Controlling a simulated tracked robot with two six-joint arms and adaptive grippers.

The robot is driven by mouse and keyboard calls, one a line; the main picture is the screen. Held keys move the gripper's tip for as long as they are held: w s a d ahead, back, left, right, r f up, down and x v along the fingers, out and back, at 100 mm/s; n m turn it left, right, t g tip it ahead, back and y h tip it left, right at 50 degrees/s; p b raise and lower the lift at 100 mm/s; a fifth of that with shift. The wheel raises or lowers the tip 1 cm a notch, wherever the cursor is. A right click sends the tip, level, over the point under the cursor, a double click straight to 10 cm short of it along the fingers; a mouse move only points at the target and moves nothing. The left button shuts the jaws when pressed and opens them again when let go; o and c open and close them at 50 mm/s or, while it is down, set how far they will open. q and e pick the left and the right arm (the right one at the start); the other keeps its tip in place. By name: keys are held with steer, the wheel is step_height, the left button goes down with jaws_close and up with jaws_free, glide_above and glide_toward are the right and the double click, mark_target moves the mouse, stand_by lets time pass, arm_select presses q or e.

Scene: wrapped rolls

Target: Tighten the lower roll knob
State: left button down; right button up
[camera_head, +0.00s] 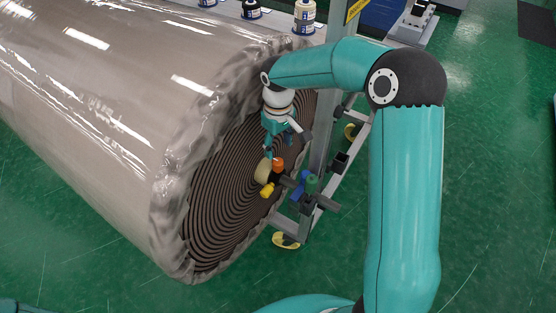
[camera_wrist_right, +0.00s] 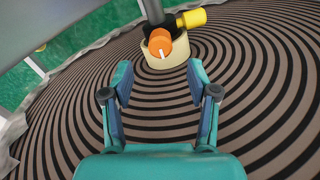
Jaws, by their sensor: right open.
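A large wrapped roll (camera_head: 120,100) fills the left of the head view, its dark spiral end facing right. At its pale core (camera_head: 263,171) are an orange knob (camera_head: 277,164) and a yellow knob (camera_head: 267,190). I cannot tell which knob counts as the lower roll knob. My right gripper (camera_head: 269,153) points down just above the orange knob. In the right wrist view its fingers (camera_wrist_right: 158,70) are spread and empty, with the orange knob (camera_wrist_right: 166,48) just beyond the tips and the yellow one (camera_wrist_right: 193,18) farther off. My left gripper is not in view.
A grey metal stand (camera_head: 325,190) rises beside the roll end. Several small spools (camera_head: 304,15) stand behind the roll. Green floor (camera_head: 490,190) is open at right.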

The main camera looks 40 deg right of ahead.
mark_target(278, 161)
step_height(278, 161, down, 8)
steer(key=shift+r+p, duration=0.25)
steer(key=shift+p, duration=0.05)
steer(key=shift+c, duration=0.3)
jaws_close()
